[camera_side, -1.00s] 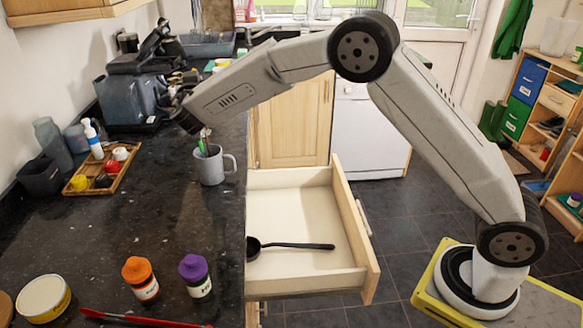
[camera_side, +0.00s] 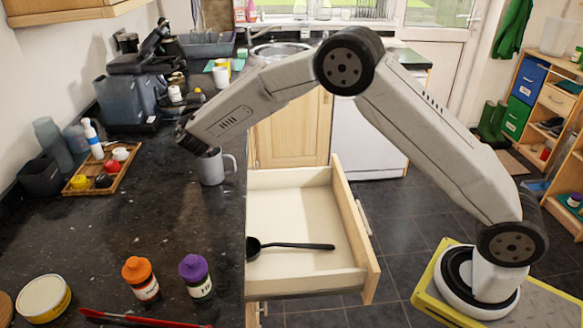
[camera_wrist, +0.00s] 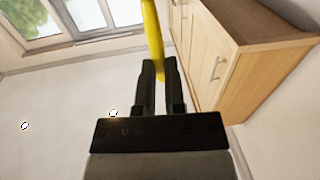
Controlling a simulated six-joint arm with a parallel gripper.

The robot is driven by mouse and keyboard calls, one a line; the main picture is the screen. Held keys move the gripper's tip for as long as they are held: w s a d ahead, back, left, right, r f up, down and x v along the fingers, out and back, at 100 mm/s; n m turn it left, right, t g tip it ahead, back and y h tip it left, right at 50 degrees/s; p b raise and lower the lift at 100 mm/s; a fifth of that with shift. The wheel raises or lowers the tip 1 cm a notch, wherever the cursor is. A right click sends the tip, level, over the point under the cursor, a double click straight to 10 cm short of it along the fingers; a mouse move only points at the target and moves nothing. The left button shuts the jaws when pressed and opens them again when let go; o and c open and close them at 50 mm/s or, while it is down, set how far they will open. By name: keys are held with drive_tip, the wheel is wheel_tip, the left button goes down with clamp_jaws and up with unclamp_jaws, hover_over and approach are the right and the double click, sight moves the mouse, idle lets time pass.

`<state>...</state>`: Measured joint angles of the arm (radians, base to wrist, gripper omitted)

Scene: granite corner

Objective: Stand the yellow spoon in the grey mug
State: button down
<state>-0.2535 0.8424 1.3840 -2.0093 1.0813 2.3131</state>
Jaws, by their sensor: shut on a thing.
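The grey mug (camera_side: 212,170) stands upright on the dark worktop in the side view, near the edge by the open drawer. The end of my arm is just above its rim and hides the mug's mouth and contents. In the wrist view my gripper (camera_wrist: 161,68) is shut on the yellow spoon (camera_wrist: 152,32), which runs from between the fingers to the top of the picture. The spoon's far end is out of that view. In the side view the spoon and the fingers are hidden behind my arm, so I cannot tell how the spoon lies relative to the mug.
An open drawer (camera_side: 345,225) with a black ladle (camera_side: 290,245) is right of the mug. A wooden tray (camera_side: 105,170) with small jars stands left. Orange-capped (camera_side: 140,279) and purple-capped (camera_side: 196,277) bottles stand in front. The worktop between is clear.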

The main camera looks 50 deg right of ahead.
drive_tip(key=shift+f, duration=2.1)
drive_tip(key=shift+f, duration=0.2)
drive_tip(key=c, duration=0.6)
unclamp_jaws()
drive_tip(key=shift+s+a+r, duration=0.1)
drive_tip(key=shift+v, duration=3.85)
